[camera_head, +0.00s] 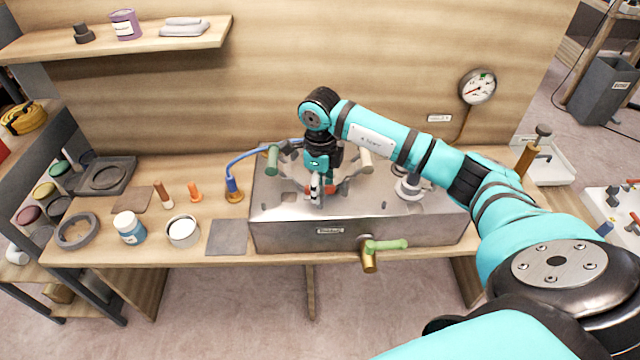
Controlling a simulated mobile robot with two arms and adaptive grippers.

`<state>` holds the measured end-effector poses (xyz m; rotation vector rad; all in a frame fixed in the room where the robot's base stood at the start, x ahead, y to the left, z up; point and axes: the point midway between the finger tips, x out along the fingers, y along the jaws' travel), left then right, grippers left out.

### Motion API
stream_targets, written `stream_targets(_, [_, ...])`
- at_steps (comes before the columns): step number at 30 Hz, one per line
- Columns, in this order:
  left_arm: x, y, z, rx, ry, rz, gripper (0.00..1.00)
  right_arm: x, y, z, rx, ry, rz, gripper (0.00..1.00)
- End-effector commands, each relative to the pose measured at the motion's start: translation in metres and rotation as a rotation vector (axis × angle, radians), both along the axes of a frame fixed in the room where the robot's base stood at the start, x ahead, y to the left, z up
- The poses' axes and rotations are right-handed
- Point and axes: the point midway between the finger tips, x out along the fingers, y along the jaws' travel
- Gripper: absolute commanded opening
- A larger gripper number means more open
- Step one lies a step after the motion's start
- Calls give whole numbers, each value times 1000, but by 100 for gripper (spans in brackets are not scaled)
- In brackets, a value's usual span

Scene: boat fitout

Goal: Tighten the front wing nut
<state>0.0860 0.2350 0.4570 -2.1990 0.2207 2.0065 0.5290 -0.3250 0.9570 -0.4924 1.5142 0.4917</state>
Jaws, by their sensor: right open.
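A metal box (285,232) with a labelled front stands on the wooden bench. My right gripper (316,192) reaches down from above to the top of the box, left of its middle and near its front edge. The gripper is open. A small red-orange piece (343,188) shows on the box top right beside the fingers. I cannot tell a front wing nut apart there; the fingers and wrist cover that spot. Whether the fingers touch anything is too small to tell. My left gripper is not in view.
Handles, including a green one (272,160), and a white flanged fitting (408,188) rise from the box top. A valve with a green lever (385,245) juts from its front. Jars, including a blue-white one (129,228), stand left. A gauge (477,87) hangs behind.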

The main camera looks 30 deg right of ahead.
Motion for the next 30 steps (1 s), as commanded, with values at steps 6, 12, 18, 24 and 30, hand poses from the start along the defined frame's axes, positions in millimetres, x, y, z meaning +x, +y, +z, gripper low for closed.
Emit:
stream_targets(6, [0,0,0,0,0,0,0,0,0,0,0,0,0,44])
stream_targets(12, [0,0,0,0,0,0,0,0,0,0,0,0,0,18])
stream_targets(18, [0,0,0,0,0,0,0,0,0,0,0,0,0,0])
stream_targets(24, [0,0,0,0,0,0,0,0,0,0,-1,1,-4,0])
stream_targets(30, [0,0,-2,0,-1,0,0,0,-1,0,-2,0,-48,0])
